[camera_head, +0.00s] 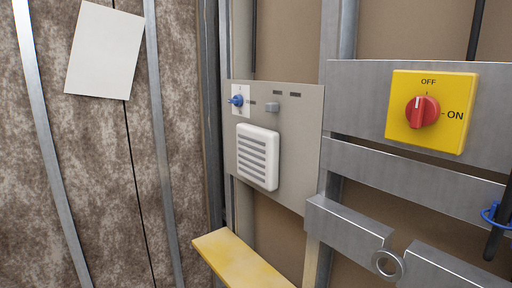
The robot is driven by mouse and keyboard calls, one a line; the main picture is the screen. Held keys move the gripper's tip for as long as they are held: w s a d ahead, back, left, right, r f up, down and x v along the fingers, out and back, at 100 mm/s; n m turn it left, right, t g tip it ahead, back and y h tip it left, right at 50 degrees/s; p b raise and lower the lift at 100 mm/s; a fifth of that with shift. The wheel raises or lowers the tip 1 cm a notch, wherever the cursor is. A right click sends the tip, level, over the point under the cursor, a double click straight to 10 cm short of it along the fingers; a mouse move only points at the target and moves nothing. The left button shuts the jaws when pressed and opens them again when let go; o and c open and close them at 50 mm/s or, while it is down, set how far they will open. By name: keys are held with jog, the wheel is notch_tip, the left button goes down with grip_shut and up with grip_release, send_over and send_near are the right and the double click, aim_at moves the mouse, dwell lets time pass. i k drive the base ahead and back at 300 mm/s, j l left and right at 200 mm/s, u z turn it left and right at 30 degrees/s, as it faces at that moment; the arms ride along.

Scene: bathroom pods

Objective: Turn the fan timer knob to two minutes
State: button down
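A small blue knob (237,100) sits on a white plate at the upper left of a grey-beige panel (300,140). It looks like the fan timer knob, as a white louvred fan grille (258,157) is just below it. The knob sticks out to the left. Its plate has small marks, too small to read, so I cannot tell its setting. My gripper is not in view, and nothing covers the knob.
A red rotary switch (422,111) on a yellow plate, marked OFF and ON, is at the right. Metal rails and a ring (388,263) stand out at lower right, near a black cable with a blue tie (492,214). A yellow ledge (240,262) lies below the panel.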

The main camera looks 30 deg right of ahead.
aim_at(238, 100)
jog(key=i+l, duration=0.1)
jog(key=i, duration=0.45)
jog(key=i+l, duration=0.1)
jog(key=i, duration=0.4)
